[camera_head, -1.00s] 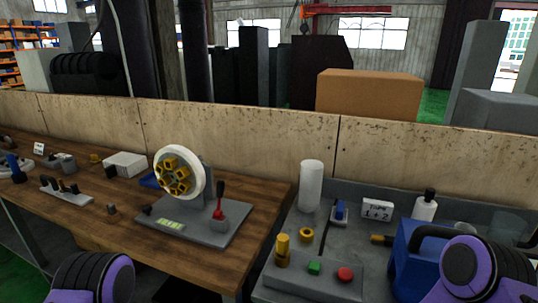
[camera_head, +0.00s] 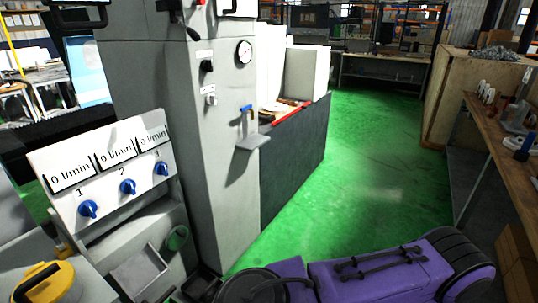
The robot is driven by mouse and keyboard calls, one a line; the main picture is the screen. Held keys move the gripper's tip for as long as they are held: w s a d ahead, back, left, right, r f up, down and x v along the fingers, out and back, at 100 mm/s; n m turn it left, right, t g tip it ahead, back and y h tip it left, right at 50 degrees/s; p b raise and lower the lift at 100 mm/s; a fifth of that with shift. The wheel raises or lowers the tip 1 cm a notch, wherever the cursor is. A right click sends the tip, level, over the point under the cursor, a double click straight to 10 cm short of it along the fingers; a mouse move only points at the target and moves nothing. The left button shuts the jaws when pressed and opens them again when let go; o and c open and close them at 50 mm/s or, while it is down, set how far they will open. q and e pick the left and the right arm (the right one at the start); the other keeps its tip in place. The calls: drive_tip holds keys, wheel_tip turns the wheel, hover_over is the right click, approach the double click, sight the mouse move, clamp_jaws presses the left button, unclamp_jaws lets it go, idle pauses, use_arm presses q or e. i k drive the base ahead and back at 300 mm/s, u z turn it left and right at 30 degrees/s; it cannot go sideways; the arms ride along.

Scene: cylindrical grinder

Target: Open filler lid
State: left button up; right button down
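A round yellow lid (camera_head: 42,283) with a black bar handle sits at the lower left edge, on a light grey machine part; it looks closed and is partly cut off by the frame. Which part is the filler lid is not labelled. A green round knob or cap (camera_head: 177,238) is on the grey housing to its right. Purple and black links of one of my arms cross the bottom right. Neither gripper shows, so their fingers and any contact cannot be seen.
A white panel (camera_head: 105,165) with three flow readouts and blue knobs stands above the yellow lid. A tall grey cabinet (camera_head: 215,150) with a gauge is right of it. Green floor (camera_head: 365,170) is open in the middle. A wooden workbench (camera_head: 505,130) runs along the right.

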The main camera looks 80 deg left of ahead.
sight(44, 282)
drive_tip(key=u, duration=4.6)
drive_tip(key=k, duration=0.5)
drive_tip(key=z, duration=1.25)
drive_tip(key=i, duration=0.8)
drive_tip(key=u, duration=1.3)
